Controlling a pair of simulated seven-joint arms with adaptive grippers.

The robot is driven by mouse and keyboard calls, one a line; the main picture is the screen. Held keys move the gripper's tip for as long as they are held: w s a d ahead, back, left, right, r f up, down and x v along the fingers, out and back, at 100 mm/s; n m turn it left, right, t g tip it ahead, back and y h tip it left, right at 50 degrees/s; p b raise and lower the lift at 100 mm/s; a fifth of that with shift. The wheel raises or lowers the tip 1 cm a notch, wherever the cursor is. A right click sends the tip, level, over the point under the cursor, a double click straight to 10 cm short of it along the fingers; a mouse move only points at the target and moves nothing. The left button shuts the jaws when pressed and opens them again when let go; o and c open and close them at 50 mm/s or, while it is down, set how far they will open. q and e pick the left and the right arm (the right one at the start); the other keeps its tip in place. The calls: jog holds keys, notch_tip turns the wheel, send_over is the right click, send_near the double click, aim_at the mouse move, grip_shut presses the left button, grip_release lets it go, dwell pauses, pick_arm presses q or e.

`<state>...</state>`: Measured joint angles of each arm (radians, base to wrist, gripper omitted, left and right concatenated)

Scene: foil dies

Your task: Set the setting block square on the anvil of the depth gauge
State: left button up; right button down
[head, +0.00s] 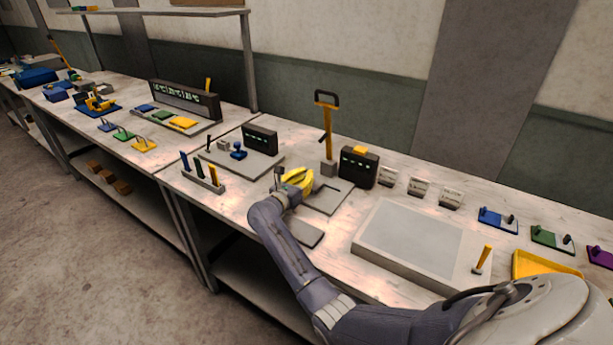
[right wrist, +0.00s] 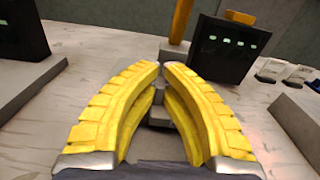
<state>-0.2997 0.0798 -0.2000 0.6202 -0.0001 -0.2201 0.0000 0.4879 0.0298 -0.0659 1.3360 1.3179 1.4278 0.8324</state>
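My right gripper (head: 308,178) is low over the bench, above the near-left part of a flat grey plate (head: 334,199). In the right wrist view its yellow fingers (right wrist: 161,66) bow inward and meet at the tips. A small grey piece (right wrist: 158,112) shows between the fingers, low down; I cannot tell whether it is the setting block or part of something behind. A dark readout box (head: 358,168) with green digits and a yellow top piece stands behind the plate, also in the right wrist view (right wrist: 223,52). I cannot clearly identify the anvil. My left gripper is out of view.
A yellow-handled upright tool (head: 326,128) stands behind the gripper, left of the readout box. Another dark readout (head: 260,138) stands on a plate to the left. A peg rack (head: 203,178) is farther left. A wide grey panel (head: 405,243) lies to the right.

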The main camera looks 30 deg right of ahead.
jog(key=shift+f, duration=0.55)
jog(key=c, duration=1.6)
grip_release()
jog(key=shift+f, duration=0.15)
jog(key=shift+r, duration=0.5)
jog(key=v, duration=1.2)
jog(key=shift+r, duration=0.25)
